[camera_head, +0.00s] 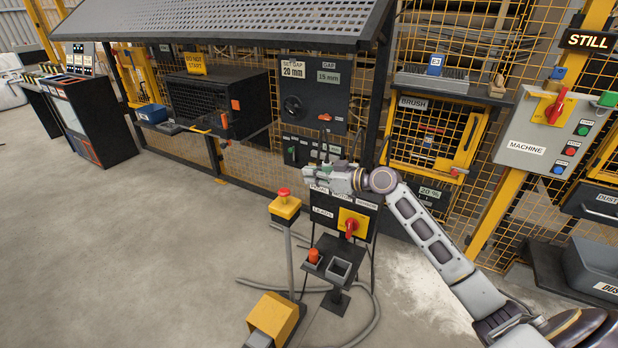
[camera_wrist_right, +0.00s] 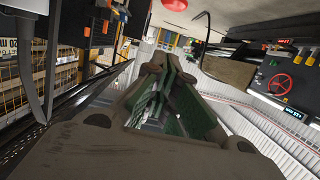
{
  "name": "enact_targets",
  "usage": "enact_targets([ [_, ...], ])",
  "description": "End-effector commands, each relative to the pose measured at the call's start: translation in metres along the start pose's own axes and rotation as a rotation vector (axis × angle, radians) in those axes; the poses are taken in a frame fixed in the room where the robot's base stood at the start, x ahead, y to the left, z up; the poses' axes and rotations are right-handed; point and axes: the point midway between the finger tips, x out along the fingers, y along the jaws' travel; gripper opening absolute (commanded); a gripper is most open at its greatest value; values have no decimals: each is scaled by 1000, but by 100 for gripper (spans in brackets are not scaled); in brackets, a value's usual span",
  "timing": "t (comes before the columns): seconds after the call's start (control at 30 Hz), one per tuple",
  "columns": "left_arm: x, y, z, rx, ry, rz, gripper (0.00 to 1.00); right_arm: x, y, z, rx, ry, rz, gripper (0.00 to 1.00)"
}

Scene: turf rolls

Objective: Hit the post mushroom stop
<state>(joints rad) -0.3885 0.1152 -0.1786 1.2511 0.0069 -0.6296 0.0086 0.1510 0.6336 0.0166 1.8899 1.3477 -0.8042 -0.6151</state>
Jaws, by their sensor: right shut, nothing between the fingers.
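The post mushroom stop (camera_head: 284,193) is a red button on a yellow box (camera_head: 285,209) on top of a thin grey post, near the middle of the head view. My right gripper (camera_head: 309,172) is shut and empty. In the head view it appears above and to the right of the red button, with a visible gap between them. Its shut fingers also fill the middle of the right wrist view (camera_wrist_right: 168,105). A red shape cut off at the top of that view cannot be identified surely. My left gripper is not in view.
Behind my right gripper stands a dark panel with a yellow plate and red rotary switch (camera_head: 350,226). A small stand with an orange knob (camera_head: 314,256) is below it. A yellow pedal housing (camera_head: 273,317) and a grey hose lie on the floor. Open concrete lies to the left.

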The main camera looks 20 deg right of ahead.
Motion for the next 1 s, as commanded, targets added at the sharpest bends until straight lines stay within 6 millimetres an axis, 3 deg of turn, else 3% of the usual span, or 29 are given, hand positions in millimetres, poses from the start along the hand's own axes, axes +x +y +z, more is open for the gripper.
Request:
enact_targets([
  [0.57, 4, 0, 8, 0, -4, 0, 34, 55, -1, -1, 2, 2, -2, 0],
  [1.0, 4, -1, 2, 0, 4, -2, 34, 92, -1, 3, 1, 0, -1, 0],
])
